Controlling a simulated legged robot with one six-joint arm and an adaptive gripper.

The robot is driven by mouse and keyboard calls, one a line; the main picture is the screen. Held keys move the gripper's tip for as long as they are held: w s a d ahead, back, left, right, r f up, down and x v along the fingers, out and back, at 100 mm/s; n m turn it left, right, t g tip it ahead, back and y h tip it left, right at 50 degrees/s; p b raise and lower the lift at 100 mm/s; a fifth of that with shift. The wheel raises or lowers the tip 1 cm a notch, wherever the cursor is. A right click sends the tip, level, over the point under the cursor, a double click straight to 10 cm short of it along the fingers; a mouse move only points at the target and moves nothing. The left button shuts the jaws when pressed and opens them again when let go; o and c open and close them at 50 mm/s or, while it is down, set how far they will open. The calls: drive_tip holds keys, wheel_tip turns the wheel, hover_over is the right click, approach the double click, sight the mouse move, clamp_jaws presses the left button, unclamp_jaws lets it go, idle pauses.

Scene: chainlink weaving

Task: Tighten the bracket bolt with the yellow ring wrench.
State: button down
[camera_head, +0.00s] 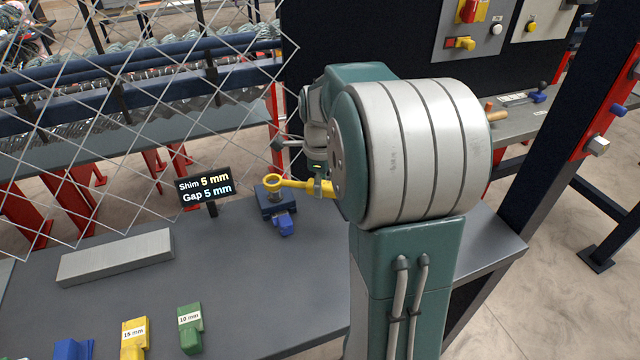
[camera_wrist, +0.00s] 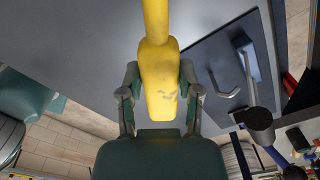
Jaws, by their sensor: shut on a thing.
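My gripper (camera_head: 318,186) is shut on the yellow ring wrench (camera_head: 290,183), which it holds roughly level above the bench. In the wrist view the wrench (camera_wrist: 158,85) runs up from between the two fingers (camera_wrist: 160,76) and leaves the top edge. The ring end points left in the head view, over the small dark blue bracket (camera_head: 268,205). A grey bolt-like post shows just under the ring. I cannot tell whether the ring is around the bolt head or above it. A blue shim piece (camera_head: 285,225) sticks out at the bracket's front.
A small sign (camera_head: 204,186) reading "Shim 5 mm, Gap 5 mm" stands left of the bracket. A grey bar (camera_head: 116,257) lies on the bench (camera_head: 245,285). Yellow 15 mm (camera_head: 134,338), green 10 mm (camera_head: 190,328) and blue (camera_head: 72,349) blocks sit in front. Chainlink mesh (camera_head: 130,100) rises behind.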

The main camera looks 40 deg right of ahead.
drive_tip(key=shift+f, duration=1.7)
drive_tip(key=c, duration=1.3)
unclamp_jaws()
clamp_jaws()
drive_tip(key=shift+r, duration=0.1)
drive_tip(key=shift+s+a+m, duration=0.5)
drive_tip(key=shift+a+m, duration=0.35)
drive_tip(key=shift+m, duration=0.2)
drive_tip(key=shift+s+a+m, duration=0.45)
drive_tip(key=shift+a+m, duration=0.4)
drive_tip(key=shift+m, duration=0.2)
drive_tip(key=shift+s+a+m, duration=0.25)
drive_tip(key=shift+a+m, duration=0.95)
drive_tip(key=shift+m, duration=0.1)
drive_tip(key=shift+a+m, duration=0.5)
